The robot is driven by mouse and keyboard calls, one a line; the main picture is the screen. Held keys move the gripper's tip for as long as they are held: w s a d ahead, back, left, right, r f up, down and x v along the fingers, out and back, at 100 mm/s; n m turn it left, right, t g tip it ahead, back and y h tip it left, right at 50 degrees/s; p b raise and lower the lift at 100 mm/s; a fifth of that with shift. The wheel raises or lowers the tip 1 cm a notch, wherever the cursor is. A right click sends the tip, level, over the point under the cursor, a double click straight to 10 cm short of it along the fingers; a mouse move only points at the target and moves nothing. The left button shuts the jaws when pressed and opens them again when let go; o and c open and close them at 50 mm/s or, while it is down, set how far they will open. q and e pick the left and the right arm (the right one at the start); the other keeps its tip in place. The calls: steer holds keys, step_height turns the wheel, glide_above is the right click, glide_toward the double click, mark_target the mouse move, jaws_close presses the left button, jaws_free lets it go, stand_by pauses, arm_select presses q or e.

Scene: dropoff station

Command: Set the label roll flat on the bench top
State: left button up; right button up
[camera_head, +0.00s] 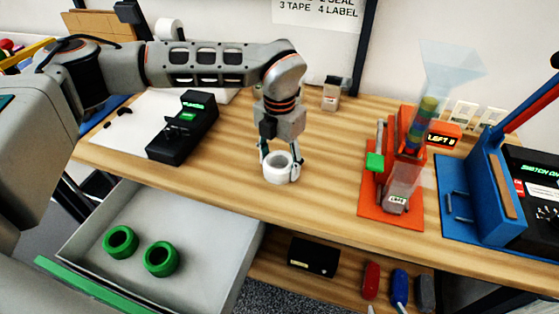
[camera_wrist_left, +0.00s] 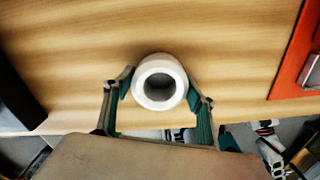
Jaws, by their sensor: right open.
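The label roll is a short white ring with an open bore (camera_head: 277,167), over the front part of the wooden bench top (camera_head: 325,160). My left gripper (camera_head: 280,164) points down with one finger on each side of the roll and looks shut on it. In the left wrist view the roll (camera_wrist_left: 159,62) sits between the two green-padded fingertips (camera_wrist_left: 160,88), its round opening facing the camera. The roll's axis looks close to upright. I cannot tell whether its underside touches the bench. My right gripper is not in view.
A black device (camera_head: 183,127) stands left of the roll, and a red station (camera_head: 391,215) and blue fixture (camera_head: 487,200) to the right. An open grey drawer (camera_head: 205,225) with two green rings (camera_head: 121,241) juts out below the front edge. Bench around the roll is clear.

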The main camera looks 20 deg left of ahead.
arm_select(q)
steer(key=shift+o, duration=0.5)
step_height(320, 180, up, 12)
steer(key=shift+r, duration=0.15)
stand_by(0.6)
